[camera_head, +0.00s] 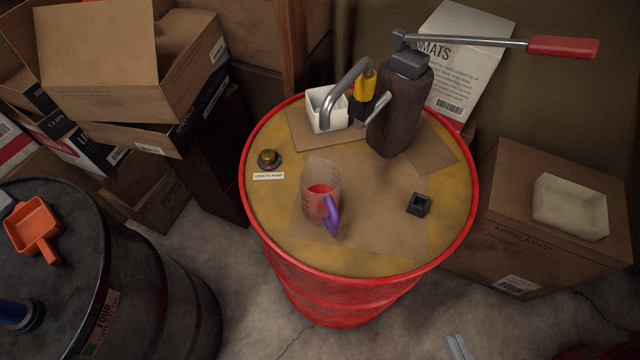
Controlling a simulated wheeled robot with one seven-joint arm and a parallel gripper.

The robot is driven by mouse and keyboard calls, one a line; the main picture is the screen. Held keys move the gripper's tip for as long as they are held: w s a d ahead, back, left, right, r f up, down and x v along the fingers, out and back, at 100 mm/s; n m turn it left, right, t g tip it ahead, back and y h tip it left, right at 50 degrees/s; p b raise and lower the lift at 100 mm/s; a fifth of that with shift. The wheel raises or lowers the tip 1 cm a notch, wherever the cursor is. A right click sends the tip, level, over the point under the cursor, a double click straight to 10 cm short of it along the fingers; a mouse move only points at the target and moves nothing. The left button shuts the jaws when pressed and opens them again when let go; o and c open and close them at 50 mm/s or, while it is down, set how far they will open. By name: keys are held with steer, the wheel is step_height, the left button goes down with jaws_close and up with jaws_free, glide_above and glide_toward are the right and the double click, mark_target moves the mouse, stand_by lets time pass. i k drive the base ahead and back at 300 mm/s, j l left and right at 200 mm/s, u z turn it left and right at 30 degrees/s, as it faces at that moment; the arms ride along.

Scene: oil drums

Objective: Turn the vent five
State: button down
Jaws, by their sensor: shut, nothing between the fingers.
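The vent (269,157) is a small round brass-coloured cap on a dark base. It sits at the left side of the yellow top of the red drum (345,290). A small white label (268,176) lies just in front of it; its print is too small to read surely. No number five shows on the drum. The tips of my gripper (459,347) show at the bottom edge, right of centre, as two pale grey fingers close together. They are shut, empty and well apart from the vent, low and to its right. The rest of the gripper is out of view.
On the drum top stand a hand pump (400,110) with a red-handled lever, a white container (325,110), a measuring jug (320,187) with red liquid and a black square socket (419,204). A dark drum (170,290) stands left; cartons (550,190) stand right.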

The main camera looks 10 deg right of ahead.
mark_target(268, 156)
steer(key=j+u, duration=0.35)
steer(key=i+j+u, duration=0.15)
steer(key=j+u, duration=0.25)
steer(key=i+j+u, duration=0.15)
steer(key=u, duration=0.2)
steer(key=j, duration=0.1)
